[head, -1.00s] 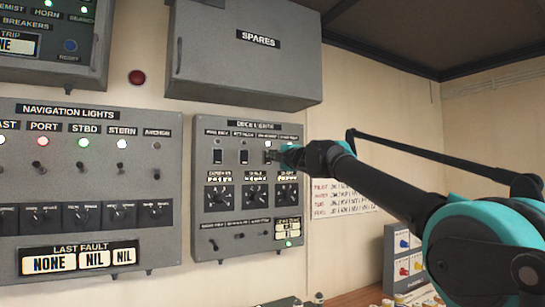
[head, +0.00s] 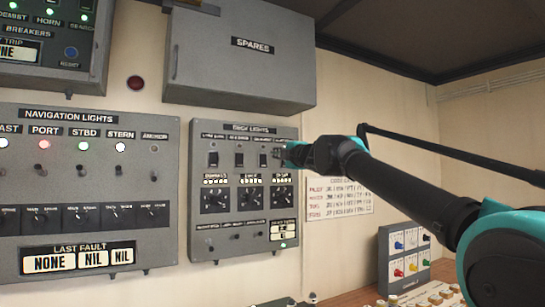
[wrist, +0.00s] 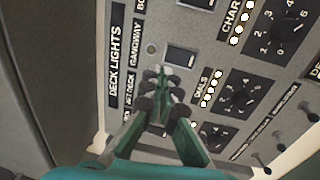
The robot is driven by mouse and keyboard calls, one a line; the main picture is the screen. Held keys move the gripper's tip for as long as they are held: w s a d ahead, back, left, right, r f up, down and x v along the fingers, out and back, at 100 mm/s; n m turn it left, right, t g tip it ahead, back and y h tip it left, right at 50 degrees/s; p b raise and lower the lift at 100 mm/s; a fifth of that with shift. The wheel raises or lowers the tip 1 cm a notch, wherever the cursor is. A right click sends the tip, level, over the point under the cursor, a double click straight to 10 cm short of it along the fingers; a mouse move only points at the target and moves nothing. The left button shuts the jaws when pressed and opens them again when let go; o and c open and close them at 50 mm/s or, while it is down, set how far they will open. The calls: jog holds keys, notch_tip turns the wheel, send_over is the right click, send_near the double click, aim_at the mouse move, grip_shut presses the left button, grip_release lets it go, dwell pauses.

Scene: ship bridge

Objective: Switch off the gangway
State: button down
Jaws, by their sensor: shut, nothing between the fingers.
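The grey deck lights panel (head: 198,190) is on the wall, with a row of dark rocker switches near its top. The gangway switch (wrist: 180,55) is a dark rocker beside its GANGWAY label (wrist: 135,44) in the wrist view. Its small round lamp (wrist: 150,49) looks grey and unlit. In the head view the third rocker (head: 263,159) of the row is just left of my gripper (head: 284,153). My gripper, also in the wrist view (wrist: 161,72), is shut and empty in front of the panel. It hides part of the switch row; I see no clear contact.
Rotary knobs (wrist: 240,97) and small toggles fill the panel below the rockers. A spares box (head: 240,65) juts out above. The navigation lights panel (head: 90,183) is to the left, with several lit lamps. A small coloured-switch box (head: 404,258) stands lower right.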

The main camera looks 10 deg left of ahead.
jog(key=v, duration=0.6)
jog(key=shift+r, duration=0.7)
jog(key=w+d+f+m+t+h, duration=0.1)
jog(key=w+d+f+m+h, duration=0.1)
jog(key=d+f+m+h, duration=0.35)
jog(key=w+d+f+m+t+h, duration=0.1)
jog(key=w+d+f+m+h, duration=0.15)
jog(key=d+f, duration=0.5)
jog(key=s+d+f+m+g+h, duration=0.2)
jog(key=d+f+m, duration=0.2)
jog(key=f, duration=0.7)
jog(key=s+d+f+m+g+h, duration=0.2)
jog(key=d+f+m, duration=0.25)
jog(key=f, duration=0.65)
jog(key=s+d+f+m+g+h, duration=0.15)
jog(key=s+f, duration=0.35)
jog(key=f, duration=0.5)
jog(key=s+d+f+m+g+y, duration=0.1)
jog(key=s+d+f+m+g, duration=0.2)
jog(key=s+f, duration=0.45)
jog(key=s+a+f+m+g+y, duration=0.1)
jog(key=s+f+m+g, duration=0.2)
jog(key=s+f, duration=1.4)
notch_tip(320, 180, down, 2)
jog(key=shift+a+f+m+g+y, duration=0.1)
jog(key=shift+a+m+g+y, duration=0.3)
jog(key=shift+g, duration=0.75)
